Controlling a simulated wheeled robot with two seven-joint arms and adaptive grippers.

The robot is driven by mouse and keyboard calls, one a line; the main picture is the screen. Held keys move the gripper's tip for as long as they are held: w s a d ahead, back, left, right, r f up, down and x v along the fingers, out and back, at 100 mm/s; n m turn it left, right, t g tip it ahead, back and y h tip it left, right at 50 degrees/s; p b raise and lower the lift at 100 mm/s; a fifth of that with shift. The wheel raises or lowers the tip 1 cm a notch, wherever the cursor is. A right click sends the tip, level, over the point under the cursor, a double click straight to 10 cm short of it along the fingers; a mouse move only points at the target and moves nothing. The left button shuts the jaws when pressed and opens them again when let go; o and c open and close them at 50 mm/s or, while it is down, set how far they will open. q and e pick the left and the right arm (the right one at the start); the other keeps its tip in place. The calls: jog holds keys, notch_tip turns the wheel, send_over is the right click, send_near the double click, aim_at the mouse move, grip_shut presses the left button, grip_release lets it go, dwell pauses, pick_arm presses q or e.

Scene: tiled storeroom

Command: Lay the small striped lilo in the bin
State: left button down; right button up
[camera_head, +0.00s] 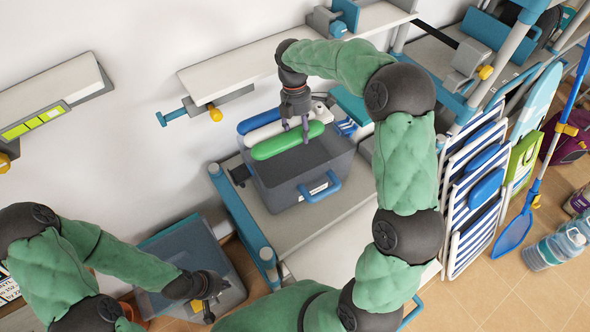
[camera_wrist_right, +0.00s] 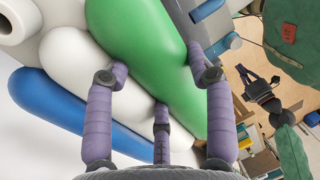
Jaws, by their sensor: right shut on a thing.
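The small striped lilo (camera_head: 280,144) has blue, white and green tubes and lies across the back part of the grey bin (camera_head: 279,198), hiding its far rim. I cannot tell whether it touches the bin. My right gripper (camera_head: 302,124) is over the lilo from above and shut on it. In the right wrist view, its purple fingers (camera_wrist_right: 158,85) lie against the lilo (camera_wrist_right: 160,60), which fills much of the picture. The bin's inside looks empty where it shows. My left gripper (camera_head: 207,306) is low at the left, away from the lilo; its fingers are too small to judge.
The bin stands on a pale shelf with blue posts (camera_head: 238,210). A white wall shelf (camera_head: 265,57) is just behind and above it. Another grey bin (camera_head: 180,250) is by my left gripper. Striped folded chairs (camera_head: 472,195) and a blue net (camera_head: 513,228) stand at the right.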

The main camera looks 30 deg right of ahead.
notch_tip(320, 180, down, 26)
jog(key=b, duration=0.4)
jog(key=shift+r, duration=0.2)
jog(key=shift+s, duration=0.1)
jog(key=shift+f+b, duration=0.15)
jog(key=shift+b, duration=0.2)
jog(key=o, duration=1.3)
jog(key=r+p, duration=0.1)
jog(key=r, duration=0.3)
jog(key=w+r, duration=0.1)
jog(key=r, duration=0.3)
jog(key=w+r+p, duration=0.1)
jog(key=r, duration=0.3)
jog(key=shift+w+a+p, duration=0.1)
jog(key=shift+w+p, duration=0.05)
jog(key=shift+p, duration=0.15)
